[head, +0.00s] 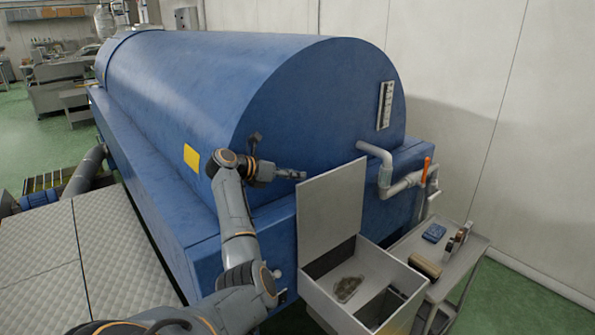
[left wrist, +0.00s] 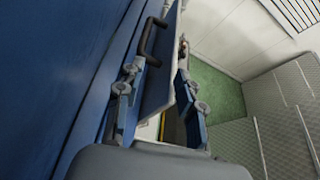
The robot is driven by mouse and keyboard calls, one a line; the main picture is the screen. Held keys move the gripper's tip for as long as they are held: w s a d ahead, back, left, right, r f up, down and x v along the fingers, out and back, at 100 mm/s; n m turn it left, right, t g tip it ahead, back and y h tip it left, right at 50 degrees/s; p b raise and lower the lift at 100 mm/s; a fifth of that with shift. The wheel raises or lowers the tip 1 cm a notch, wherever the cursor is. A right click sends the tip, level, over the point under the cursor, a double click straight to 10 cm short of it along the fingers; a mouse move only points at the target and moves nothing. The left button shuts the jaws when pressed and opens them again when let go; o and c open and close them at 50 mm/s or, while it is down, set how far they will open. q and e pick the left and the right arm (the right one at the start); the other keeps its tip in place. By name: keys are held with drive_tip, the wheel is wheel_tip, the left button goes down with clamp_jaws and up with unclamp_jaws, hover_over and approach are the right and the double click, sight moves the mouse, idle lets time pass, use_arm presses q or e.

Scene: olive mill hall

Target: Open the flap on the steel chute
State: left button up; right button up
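The steel chute (head: 372,268) is an open-topped grey box on the front of the blue machine. Its flap (head: 333,208), a flat grey plate, stands upright at the chute's back edge, so the chute's inside shows. My left gripper (head: 301,176) is beside the flap's left edge, near its top. In the left wrist view, the flap (left wrist: 163,85) shows nearly edge-on between two fingers that stand apart. A dark bar handle (left wrist: 150,38) is on its face towards the machine; the head view does not show this handle. My right gripper is out of view.
The blue machine (head: 225,90) fills the space behind the chute. Grey pipes with an orange-handled valve (head: 425,170) stand right of the flap. A low grey table (head: 465,262) beside the chute holds a blue item (head: 434,233) and brushes. Brown residue (head: 347,288) lies in the chute.

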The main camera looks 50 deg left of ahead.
use_arm(q)
drive_tip(key=a+p+v, duration=0.1)
drive_tip(key=p+v, duration=0.2)
drive_tip(key=v, duration=0.7)
drive_tip(key=shift+s+a+p, duration=0.25)
drive_tip(key=shift+p, duration=0.1)
idle(0.3)
drive_tip(key=shift+w+f, duration=0.1)
drive_tip(key=shift+f, duration=0.1)
idle(0.4)
